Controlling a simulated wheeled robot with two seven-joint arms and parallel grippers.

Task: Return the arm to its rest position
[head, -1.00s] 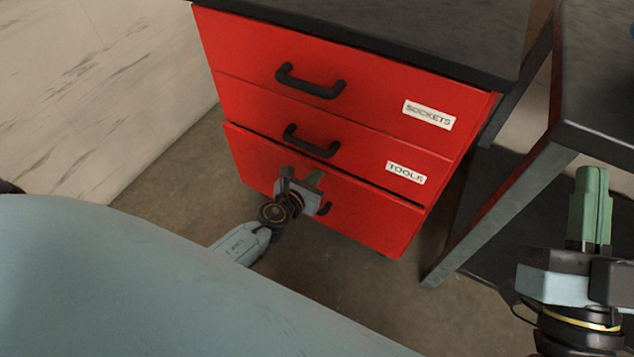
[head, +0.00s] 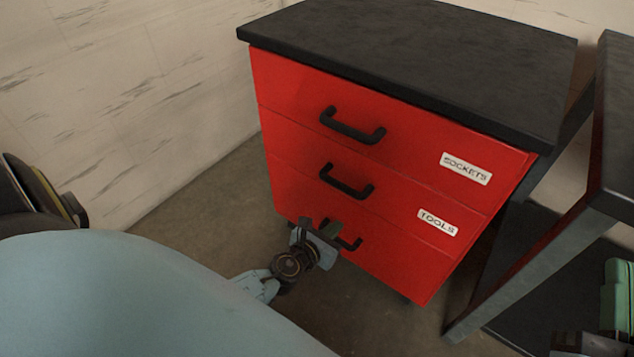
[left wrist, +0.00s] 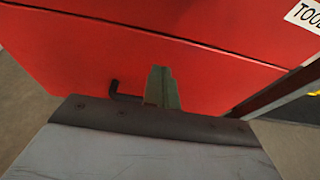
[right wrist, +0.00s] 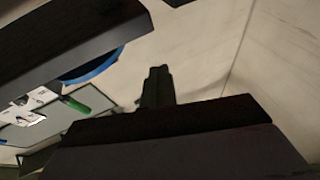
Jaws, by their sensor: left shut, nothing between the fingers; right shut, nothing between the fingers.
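My left gripper (head: 328,228) is shut and empty, low in front of the red drawer cabinet (head: 330,205). In the head view it overlaps part of the bottom drawer's black handle (head: 352,241); I cannot tell whether it touches it. In the left wrist view the closed green fingers (left wrist: 161,87) stand before the red front, beside a black handle (left wrist: 113,90). My right gripper (head: 616,290) is at the right edge of the head view, partly cut off. Its fingers (right wrist: 157,85) are shut and empty in the right wrist view.
The cabinet has a black top (head: 420,60) and drawers labelled SOCKETS (head: 466,169) and TOOLS (head: 438,222); all look shut. A dark table with a metal leg (head: 530,265) stands at the right, close to my right gripper. A green-handled item (right wrist: 75,103) shows in the right wrist view.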

